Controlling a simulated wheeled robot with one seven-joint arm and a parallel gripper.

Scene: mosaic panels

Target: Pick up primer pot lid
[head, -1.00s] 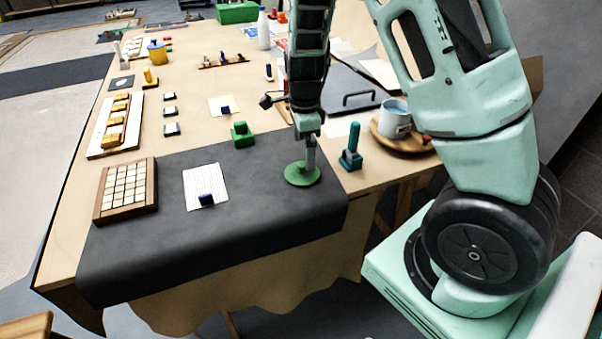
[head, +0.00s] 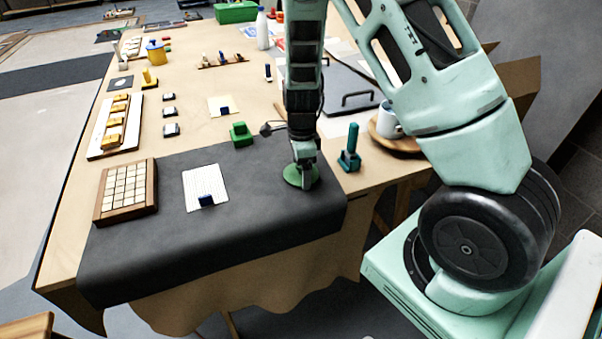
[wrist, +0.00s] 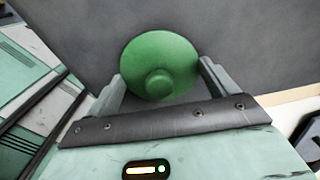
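The primer pot lid appears to be the round green disc (head: 293,176) lying on the dark mat near its right side. In the wrist view the green lid (wrist: 170,55) shows a small round knob at its middle. My gripper (head: 303,184) is low over the lid and hides part of it in the head view. In the wrist view my gripper (wrist: 163,82) is open, with one finger on each side of the lid's near part and the knob between them. I cannot tell whether the fingers touch the lid.
A teal stamp-like tool (head: 350,150) stands right of my gripper, and a green block (head: 241,135) stands behind left. A cup (head: 388,120) on a wooden plate is farther right. A white sheet (head: 205,183) and a tile tray (head: 126,190) lie left. The front of the dark mat (head: 230,240) is clear.

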